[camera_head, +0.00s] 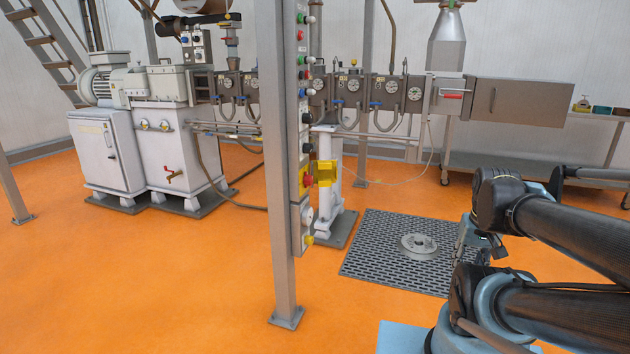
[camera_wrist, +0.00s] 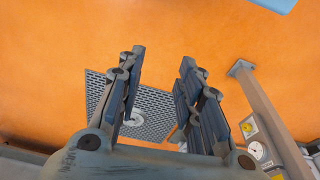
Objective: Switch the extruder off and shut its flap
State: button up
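The extruder (camera_head: 350,94) runs along the back wall, its grey barrel fitted with gauges and levers. A narrow control panel (camera_head: 305,120) with several coloured buttons is mounted on a grey post. Low on it a red knob (camera_head: 307,181) sits by a yellow flap (camera_head: 325,173), which sticks out to the right and looks open. In the wrist view the panel's lower end shows at the right edge, with a yellow part (camera_wrist: 249,128) and a round white fitting (camera_wrist: 257,151). My gripper (camera_wrist: 163,58) is open and empty, apart from the panel. In the head view it is mostly hidden behind my arm.
The grey post (camera_head: 280,240) stands on the orange floor in front of the extruder. A perforated floor mat (camera_head: 375,250) with a round metal disc (camera_head: 418,243) lies right of it. A grey bench (camera_head: 520,158) stands at the back right.

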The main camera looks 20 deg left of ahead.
jog(key=shift+w, duration=0.2)
jog(key=o, duration=0.3)
jog(key=shift+o, duration=1)
jog(key=shift+s+a+r, duration=0.1)
jog(key=shift+a+r, duration=0.4)
jog(key=shift+r, duration=0.1)
jog(key=w+a+r+m+y, duration=0.3)
jog(key=w+a+m+y, duration=0.2)
jog(key=w+a, duration=0.6)
jog(key=w+a+r+m+y, duration=0.45)
jog(key=w+a, duration=0.55)
jog(key=w, duration=0.3)
jog(key=m+g+y, duration=0.1)
jog(key=m+y, duration=0.8)
jog(key=m, duration=0.3)
send_near(312, 180)
jog(key=shift+h, duration=0.25)
jog(key=a, duration=1)
jog(key=shift+w+r, duration=0.1)
jog(key=shift+w, duration=0.3)
jog(key=shift+c, duration=0.3)
